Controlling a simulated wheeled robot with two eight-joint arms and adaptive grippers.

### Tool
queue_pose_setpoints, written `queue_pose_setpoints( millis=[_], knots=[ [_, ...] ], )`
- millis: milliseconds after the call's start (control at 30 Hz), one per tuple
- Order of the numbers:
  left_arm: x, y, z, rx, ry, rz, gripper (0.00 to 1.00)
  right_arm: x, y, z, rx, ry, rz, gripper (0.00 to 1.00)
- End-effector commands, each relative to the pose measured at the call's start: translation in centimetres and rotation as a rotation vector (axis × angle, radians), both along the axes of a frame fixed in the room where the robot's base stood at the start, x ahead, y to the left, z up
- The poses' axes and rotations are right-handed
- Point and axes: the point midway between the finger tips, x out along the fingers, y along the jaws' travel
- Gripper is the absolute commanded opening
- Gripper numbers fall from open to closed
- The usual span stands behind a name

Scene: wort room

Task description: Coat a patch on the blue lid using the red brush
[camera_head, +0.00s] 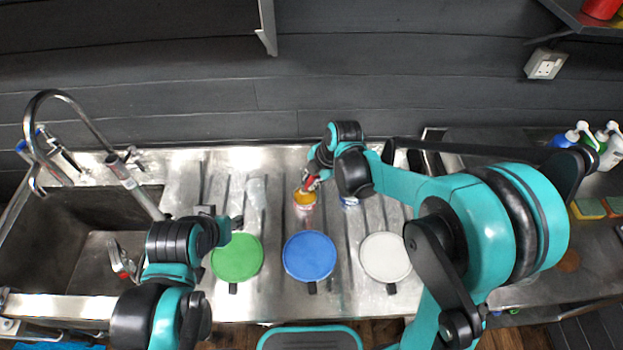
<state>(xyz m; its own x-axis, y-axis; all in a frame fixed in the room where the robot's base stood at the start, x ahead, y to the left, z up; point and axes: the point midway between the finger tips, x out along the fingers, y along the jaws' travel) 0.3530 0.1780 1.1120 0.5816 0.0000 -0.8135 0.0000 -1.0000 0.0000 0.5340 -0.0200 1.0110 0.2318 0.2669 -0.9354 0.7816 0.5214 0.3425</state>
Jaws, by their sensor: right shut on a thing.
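The blue lid (310,256) lies flat on the steel drainboard in the middle, with a short dark tab at its front edge. My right gripper (312,181) is beyond the blue lid, at the back of the drainboard. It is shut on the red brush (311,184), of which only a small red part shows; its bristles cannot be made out. The brush is right at an orange-topped jar (304,199), and I cannot tell whether it is inside. My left gripper (224,222) is above the drainboard near the green lid, apart from the blue lid; its jaw opening is unclear.
A green lid (237,258) lies left of the blue one and a white lid (385,258) lies right of it. A clear glass (257,193) and a blue-and-white jar (350,201) stand behind them. The sink (75,228) with a tall tap is at the left.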

Motion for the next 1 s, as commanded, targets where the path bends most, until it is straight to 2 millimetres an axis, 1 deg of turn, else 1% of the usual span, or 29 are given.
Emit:
queue_pose_setpoints(
  millis=[800,1000],
  knots=[
    [0.00,0.00,-0.87,0.000,0.000,0.000,0.38,0.00,0.00,-1.03,0.000,0.000,0.000,0.00],
    [0.00,0.00,-0.84,0.000,0.000,0.000,0.38,0.00,0.00,-0.98,0.000,0.000,0.000,0.00]
  ],
)
